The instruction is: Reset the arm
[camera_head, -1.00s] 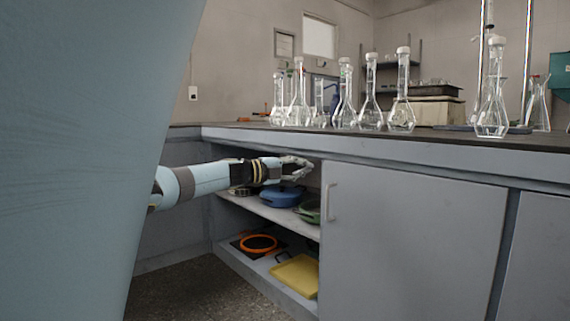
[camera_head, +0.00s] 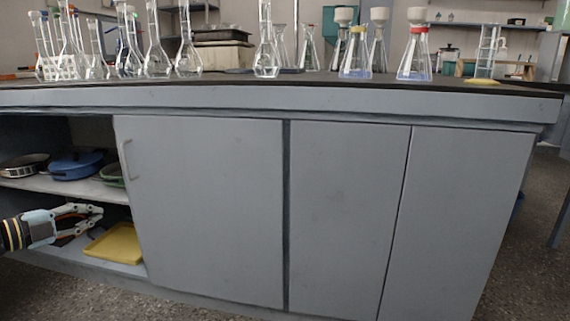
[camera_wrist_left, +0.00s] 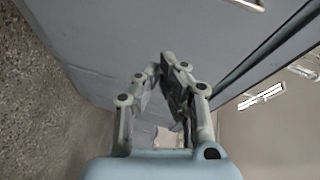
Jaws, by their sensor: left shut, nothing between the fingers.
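My left gripper (camera_head: 97,213) is in front of the open lower part of the cabinet, at the left of the head view. Its arm comes in from the left edge. The fingers are shut with nothing held. The left wrist view shows the same gripper (camera_wrist_left: 158,72) close up, with grey cabinet panels beyond it. My right gripper is in neither view.
The closed door (camera_head: 205,205) is right of the opening. Glass flasks (camera_head: 188,58) stand on the bench top (camera_head: 330,90). Floor (camera_head: 75,290) shows in front.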

